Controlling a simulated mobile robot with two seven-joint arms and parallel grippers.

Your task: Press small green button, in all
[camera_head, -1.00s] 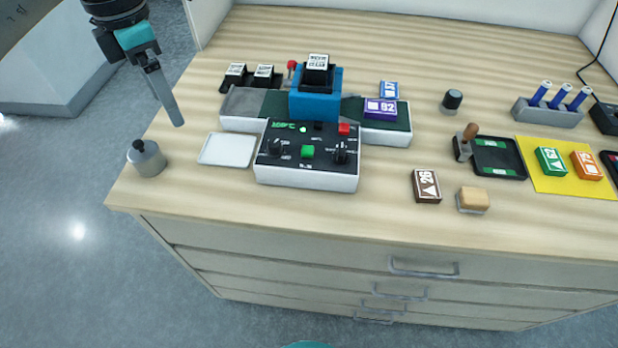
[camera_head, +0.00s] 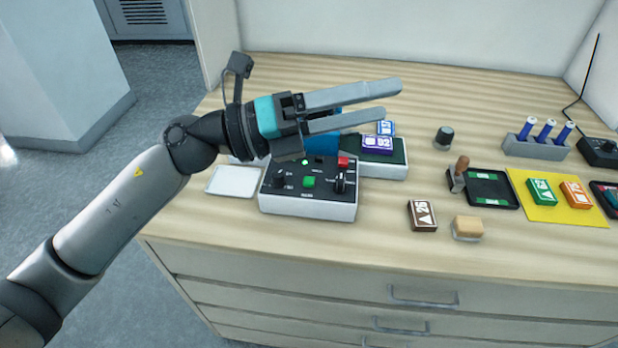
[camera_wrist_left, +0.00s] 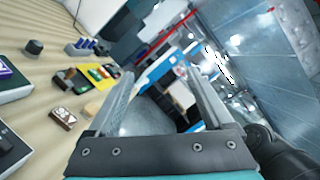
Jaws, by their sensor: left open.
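The small green button (camera_head: 309,182) sits on the front middle of the black-topped control box (camera_head: 307,207), in the head view. A red button (camera_head: 343,162) and black knobs share the box top. My left gripper (camera_head: 393,101) is open and empty, its two fingers pointing right, above and behind the box. It hides most of the blue machine behind. In the left wrist view the open fingers (camera_wrist_left: 165,92) have nothing between them, and only the box's edge region shows at far left. My right gripper is not in view.
A purple box (camera_head: 377,143) lies on the machine's green bed. A white tray (camera_head: 233,181) is left of the control box. A brown box (camera_head: 422,215), sponge-like block (camera_head: 467,227) and black tray (camera_head: 490,188) lie right. The table front is mostly clear.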

